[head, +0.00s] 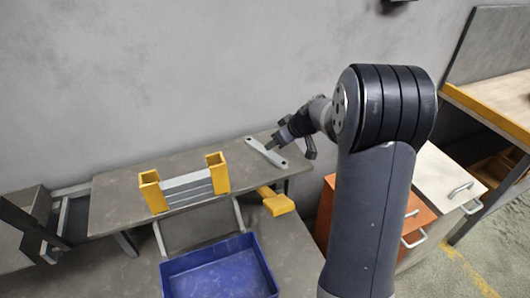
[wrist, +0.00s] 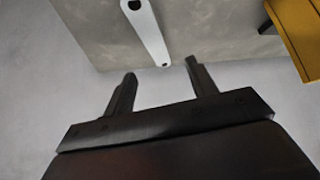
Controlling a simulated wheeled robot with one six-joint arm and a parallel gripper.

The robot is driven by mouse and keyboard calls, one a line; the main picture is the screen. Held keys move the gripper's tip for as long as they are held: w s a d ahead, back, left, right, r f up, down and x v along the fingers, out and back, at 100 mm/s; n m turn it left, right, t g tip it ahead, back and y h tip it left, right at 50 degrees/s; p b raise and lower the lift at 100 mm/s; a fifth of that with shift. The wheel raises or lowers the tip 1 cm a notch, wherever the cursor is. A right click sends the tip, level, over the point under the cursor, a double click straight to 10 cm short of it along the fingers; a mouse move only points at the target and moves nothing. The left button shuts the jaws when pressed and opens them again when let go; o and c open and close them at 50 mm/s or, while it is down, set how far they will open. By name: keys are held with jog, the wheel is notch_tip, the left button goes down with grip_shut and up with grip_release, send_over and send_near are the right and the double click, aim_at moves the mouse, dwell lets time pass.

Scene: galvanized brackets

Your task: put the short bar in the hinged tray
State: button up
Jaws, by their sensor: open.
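The short bar (head: 265,152) is a flat light-grey strip with a dark hole near each end. It lies on the raised grey shelf, and the wrist view shows part of it (wrist: 150,36), just beyond the gap between my fingertips. My gripper (head: 273,146) is open and empty by the bar in the head view; I cannot tell whether it touches it. In the wrist view, my gripper (wrist: 160,72) has its two dark fingers well apart. A blue open tray (head: 220,269), apparently the hinged tray, sits below the shelf's front edge, with a thin grey frame behind it. Its inside looks empty.
A yellow-ended rack (head: 152,191) with grey bars stands left of the short bar. A yellow block (head: 277,202) is at the shelf's front edge, between rack and arm. Orange and white drawer cabinets (head: 448,183) stand right. The wall (head: 150,80) is close behind the shelf.

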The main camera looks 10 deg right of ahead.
aim_at(269, 153)
jog(key=x, duration=0.3)
jog(key=shift+w+a+f, duration=0.1)
jog(key=shift+w+f, duration=0.05)
jog(key=shift+f, duration=0.2)
jog(key=shift+d+p+x, duration=0.25)
jog(key=shift+p+x, duration=0.1)
jog(key=shift+x, duration=0.95)
jog(key=shift+d+p+x, duration=0.2)
jog(key=shift+p+x, duration=0.1)
jog(key=shift+x, duration=1.05)
jog(key=shift+f, duration=0.2)
jog(key=shift+c, duration=0.3)
jog(key=c, duration=1.1)
grip_shut()
jog(key=shift+r, duration=0.1)
